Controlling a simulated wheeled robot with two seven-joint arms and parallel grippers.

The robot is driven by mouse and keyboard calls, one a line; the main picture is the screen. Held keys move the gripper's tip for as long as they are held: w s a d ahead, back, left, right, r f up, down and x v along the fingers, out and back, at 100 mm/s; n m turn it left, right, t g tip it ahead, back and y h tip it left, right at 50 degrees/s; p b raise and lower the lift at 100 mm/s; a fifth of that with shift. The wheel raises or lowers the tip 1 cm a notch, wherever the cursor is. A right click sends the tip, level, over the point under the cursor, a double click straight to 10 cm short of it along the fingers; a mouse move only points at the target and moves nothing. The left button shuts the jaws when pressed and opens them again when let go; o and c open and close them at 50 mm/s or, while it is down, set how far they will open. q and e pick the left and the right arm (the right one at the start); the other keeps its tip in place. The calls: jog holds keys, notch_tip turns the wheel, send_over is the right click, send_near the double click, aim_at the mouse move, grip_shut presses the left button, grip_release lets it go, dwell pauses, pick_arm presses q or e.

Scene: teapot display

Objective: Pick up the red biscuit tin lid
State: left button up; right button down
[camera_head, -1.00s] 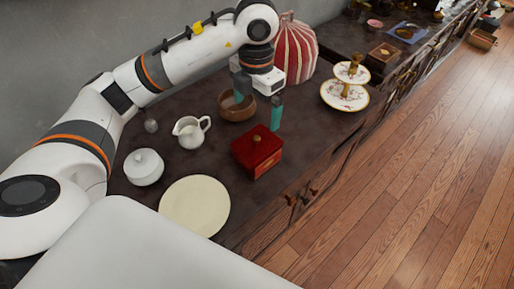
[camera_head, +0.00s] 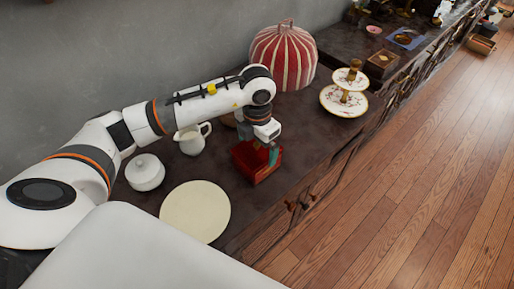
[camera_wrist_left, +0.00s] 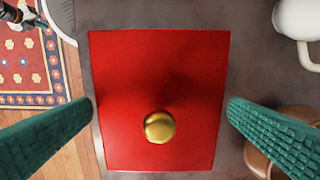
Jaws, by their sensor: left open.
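The red biscuit tin (camera_head: 266,174) stands on the dark sideboard, to the right of the cream plate. Its flat red lid (camera_wrist_left: 150,75) has a round gold knob (camera_wrist_left: 160,127) and fills the middle of the left wrist view. My left gripper (camera_head: 262,150) is directly over the tin, pointing down. In the left wrist view its teal fingers (camera_wrist_left: 160,103) are open, one on each side of the lid, with the knob between them. I cannot tell whether either finger touches the tin. The gripper hides part of the lid in the head view.
A cream plate (camera_head: 195,212), a white lidded pot (camera_head: 145,172) and a white jug (camera_head: 192,138) stand left of the tin. A striped red dome (camera_head: 284,55) and a tiered stand (camera_head: 345,100) are farther back.

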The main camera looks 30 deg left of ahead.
jog(key=shift+d, duration=0.2)
pick_arm(q)
jog(key=c, duration=0.9)
pick_arm(e)
jog(key=shift+d, duration=0.1)
pick_arm(q)
jog(key=shift+o, duration=0.2)
jog(key=shift+r, duration=0.1)
